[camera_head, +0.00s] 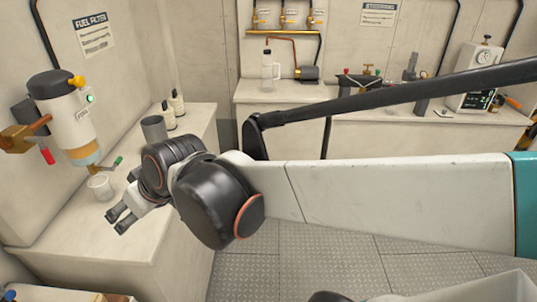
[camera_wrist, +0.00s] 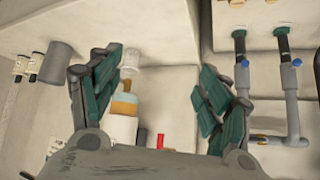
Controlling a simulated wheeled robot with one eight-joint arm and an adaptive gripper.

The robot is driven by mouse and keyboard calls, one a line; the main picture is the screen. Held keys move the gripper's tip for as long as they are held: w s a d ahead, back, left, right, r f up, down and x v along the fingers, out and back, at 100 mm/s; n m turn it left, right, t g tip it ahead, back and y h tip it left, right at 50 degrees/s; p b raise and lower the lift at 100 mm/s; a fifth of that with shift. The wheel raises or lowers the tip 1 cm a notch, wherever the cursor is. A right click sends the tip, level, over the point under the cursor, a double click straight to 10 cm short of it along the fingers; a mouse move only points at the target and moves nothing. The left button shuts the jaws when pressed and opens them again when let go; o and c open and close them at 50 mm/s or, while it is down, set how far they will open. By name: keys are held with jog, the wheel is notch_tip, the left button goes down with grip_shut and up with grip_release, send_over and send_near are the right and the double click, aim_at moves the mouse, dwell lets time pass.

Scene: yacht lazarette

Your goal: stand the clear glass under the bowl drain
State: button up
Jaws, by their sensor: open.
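The clear glass (camera_head: 101,188) stands upright on the left counter. It appears just below the bowl drain (camera_head: 95,170) of the wall-mounted fuel filter (camera_head: 72,120); I cannot tell whether it is exactly under it. A clear, pale shape that looks like the glass shows beyond the left finger in the wrist view (camera_wrist: 131,56), above the filter's amber bowl (camera_wrist: 125,104). My gripper (camera_head: 117,220) is open and empty, low over the counter and nearer the front edge than the glass. Its two fingers (camera_wrist: 160,85) are spread wide, with nothing visible held between them.
A grey cylinder (camera_head: 153,128) and several white bottles (camera_head: 176,103) stand farther back on the left counter (camera_head: 150,215). The back counter holds a clear bottle (camera_head: 269,68) and equipment.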

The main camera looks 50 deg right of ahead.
jog(key=s+d+f+m+g+h, duration=0.1)
jog(key=s, duration=0.8)
jog(key=shift+s+d, duration=0.4)
jog(key=shift+f, duration=0.1)
jog(key=shift+c, duration=0.3)
